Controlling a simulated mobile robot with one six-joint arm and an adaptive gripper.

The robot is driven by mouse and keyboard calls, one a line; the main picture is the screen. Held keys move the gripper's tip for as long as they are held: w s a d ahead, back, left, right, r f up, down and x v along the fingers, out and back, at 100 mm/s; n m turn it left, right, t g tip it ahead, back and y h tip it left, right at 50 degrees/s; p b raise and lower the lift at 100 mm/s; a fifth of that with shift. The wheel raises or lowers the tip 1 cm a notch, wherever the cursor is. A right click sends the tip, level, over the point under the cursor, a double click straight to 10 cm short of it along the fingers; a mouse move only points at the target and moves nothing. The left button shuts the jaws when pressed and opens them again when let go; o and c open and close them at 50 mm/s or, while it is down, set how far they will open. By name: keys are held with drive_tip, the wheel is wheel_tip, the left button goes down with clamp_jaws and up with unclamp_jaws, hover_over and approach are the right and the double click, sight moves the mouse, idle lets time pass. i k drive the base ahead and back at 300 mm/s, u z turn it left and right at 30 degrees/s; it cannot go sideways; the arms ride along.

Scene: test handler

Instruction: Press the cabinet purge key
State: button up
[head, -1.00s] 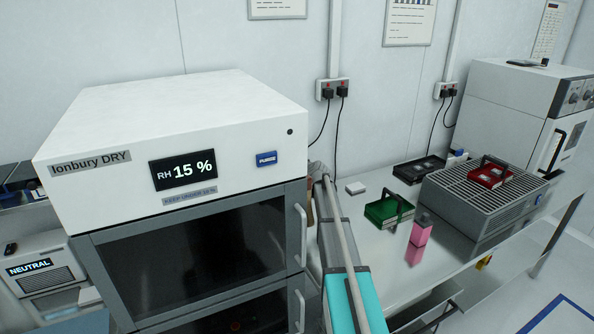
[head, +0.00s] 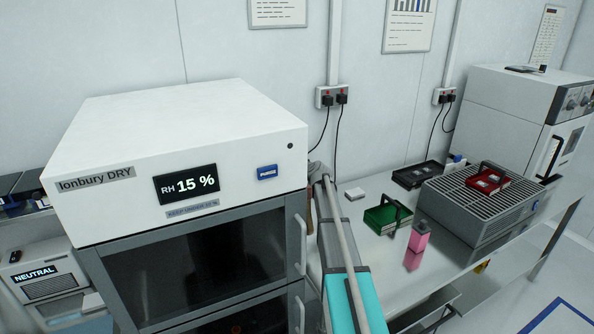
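The purge key (head: 267,172) is a small blue button marked PURGE on the white front panel of the dry cabinet (head: 190,115), labelled Ionbury DRY. It sits right of the black display (head: 186,184), which reads RH 15 %. My arm, teal and grey, rises from the bottom just right of the cabinet. Its far part ends near the cabinet's right edge, beside the door handle. I cannot make out my gripper or its fingers in this view. Nothing visible touches the key.
The cabinet's dark glass door (head: 195,262) has a grey handle (head: 300,245) at its right edge.

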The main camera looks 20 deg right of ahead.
sight(267, 172)
drive_tip(key=u, duration=0.05)
drive_tip(key=k, duration=1.5)
drive_tip(key=z, duration=0.05)
